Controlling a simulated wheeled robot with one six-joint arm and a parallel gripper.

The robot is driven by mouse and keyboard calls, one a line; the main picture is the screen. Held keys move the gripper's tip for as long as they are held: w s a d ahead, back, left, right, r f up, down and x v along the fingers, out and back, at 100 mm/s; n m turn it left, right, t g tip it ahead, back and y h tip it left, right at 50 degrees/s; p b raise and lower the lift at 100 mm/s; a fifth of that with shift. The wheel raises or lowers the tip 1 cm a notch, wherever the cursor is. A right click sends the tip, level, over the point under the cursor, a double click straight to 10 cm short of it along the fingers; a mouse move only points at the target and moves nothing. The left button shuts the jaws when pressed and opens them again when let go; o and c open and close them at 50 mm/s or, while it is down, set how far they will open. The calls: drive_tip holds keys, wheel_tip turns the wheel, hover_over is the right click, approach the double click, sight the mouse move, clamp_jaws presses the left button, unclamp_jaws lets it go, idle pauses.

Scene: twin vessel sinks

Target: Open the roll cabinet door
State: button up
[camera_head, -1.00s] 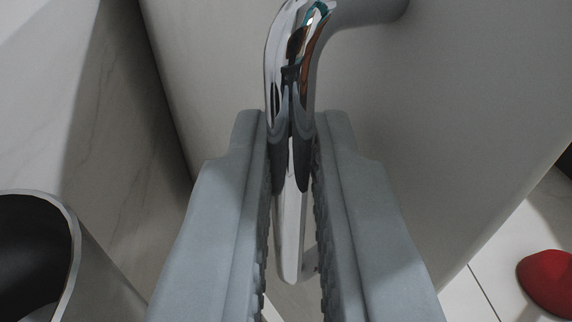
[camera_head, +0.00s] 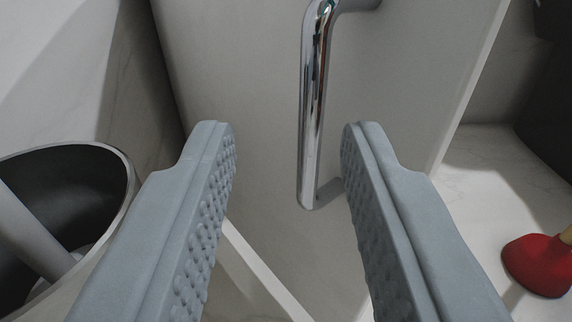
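The roll cabinet door (camera_head: 240,60) is a pale grey panel filling the upper middle of the view. It stands ajar, with open floor and a dark space visible past its right edge. My gripper (camera_head: 285,130) is open, with two grey studded fingers spread wide. The handle's lower part shows between the fingertips, nearer the right finger, and neither finger appears to touch it. Nothing is held.
A dark round bin with a pale rim (camera_head: 128,185) stands at the left, close to my left finger. A red plunger cup (camera_head: 538,266) is on the floor at the lower right. A pale marbled wall (camera_head: 50,60) is at the upper left. Bare floor (camera_head: 490,190) shows at right.

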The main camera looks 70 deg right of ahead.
drive_tip(key=v, duration=1.3)
